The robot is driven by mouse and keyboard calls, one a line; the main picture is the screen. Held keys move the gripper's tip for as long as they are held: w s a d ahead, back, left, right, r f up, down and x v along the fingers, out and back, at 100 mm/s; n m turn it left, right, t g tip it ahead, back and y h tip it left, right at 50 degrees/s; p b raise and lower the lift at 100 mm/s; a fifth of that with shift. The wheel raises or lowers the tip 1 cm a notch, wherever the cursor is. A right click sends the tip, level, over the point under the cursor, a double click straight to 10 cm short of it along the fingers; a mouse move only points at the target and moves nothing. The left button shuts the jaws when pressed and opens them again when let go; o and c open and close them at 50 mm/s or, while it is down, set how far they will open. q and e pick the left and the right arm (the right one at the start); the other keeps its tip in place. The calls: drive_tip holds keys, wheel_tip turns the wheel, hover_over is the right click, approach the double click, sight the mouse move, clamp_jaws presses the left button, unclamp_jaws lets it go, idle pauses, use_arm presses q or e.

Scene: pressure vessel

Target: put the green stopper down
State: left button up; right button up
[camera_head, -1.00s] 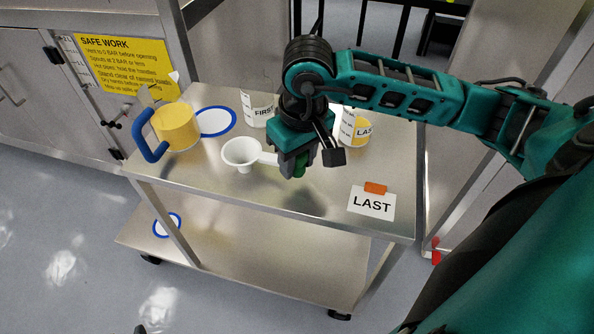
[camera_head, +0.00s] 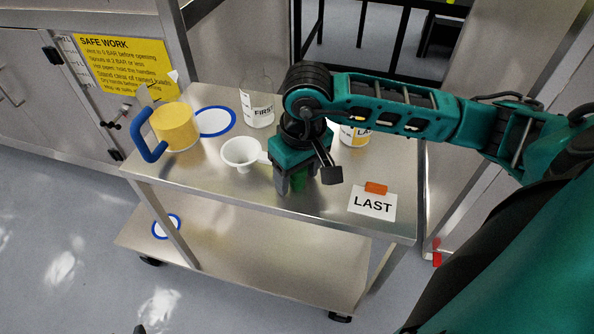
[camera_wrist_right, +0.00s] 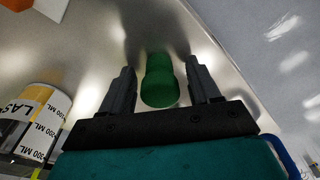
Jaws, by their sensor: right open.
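The green stopper (camera_head: 299,183) is on the steel cart top (camera_head: 240,190), between the funnel and the LAST card. In the head view my right gripper hides most of it. My right gripper (camera_head: 295,186) points down over it, low above the cart top. In the right wrist view the stopper (camera_wrist_right: 160,82) lies between the two open fingers of the gripper (camera_wrist_right: 159,68), with a gap on each side. The stopper appears to stand on the steel. My left gripper is not clearly seen.
A white funnel (camera_head: 240,153) is close left of the gripper. Behind stand a FIRST beaker (camera_head: 258,108) and a LAST beaker (camera_head: 355,134). A yellow blue-handled mug (camera_head: 176,128) is at left, near a blue-rimmed disc (camera_head: 214,121). The LAST card (camera_head: 372,204) lies at right; the front middle is clear.

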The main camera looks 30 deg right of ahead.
sight(302, 171)
use_arm(q)
drive_tip(key=shift+r, duration=0.15)
use_arm(e)
drive_tip(key=shift+r, duration=0.1)
drive_tip(key=shift+r+p, duration=0.25)
drive_tip(key=shift+p, duration=0.1)
use_arm(q)
drive_tip(key=shift+s+a+r+p, duration=0.1)
drive_tip(key=shift+s+a+p, duration=0.05)
drive_tip(key=shift+a+p, duration=0.2)
use_arm(e)
wheel_tip(302, 171, up, 12)
drive_tip(key=s, duration=0.1)
drive_tip(key=shift+s+f, duration=0.15)
drive_tip(key=shift+f, duration=0.1)
